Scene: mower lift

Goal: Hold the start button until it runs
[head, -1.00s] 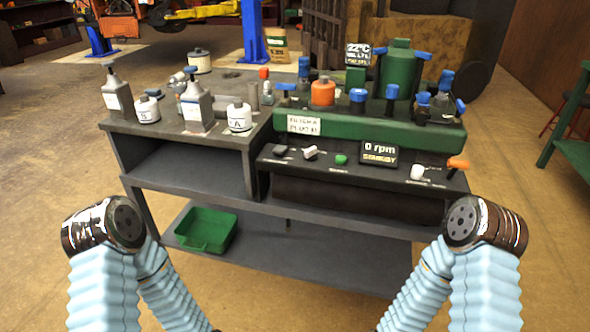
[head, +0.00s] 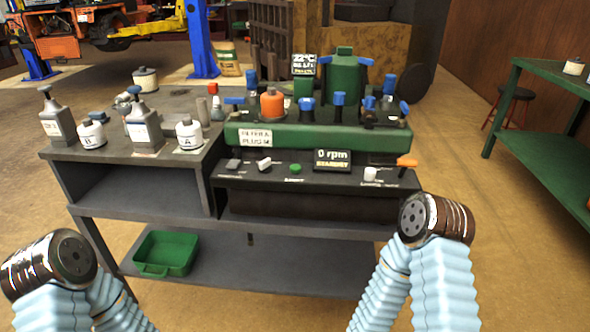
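The machine's dark front panel (head: 225,178) carries a small round green button (head: 295,168), with a label below it too small to read. I cannot tell for certain that this is the start button. A display (head: 332,160) right of it reads 0 rpm and, it seems, STANDBY. A grey switch (head: 233,163), a white switch (head: 264,163), a white knob (head: 370,174) and an orange lever (head: 407,162) are on the same panel. Both my arms show only bent links at the lower left and lower right; neither gripper is in view, and nothing touches the panel.
The machine's green block (head: 320,137) bears blue-topped valves, an orange cap (head: 272,103) and a green tank (head: 343,80). White pots and pump bottles (head: 143,130) stand on the left table. A green tray (head: 166,253) lies on the lower shelf. A green bench (head: 540,150) stands at right.

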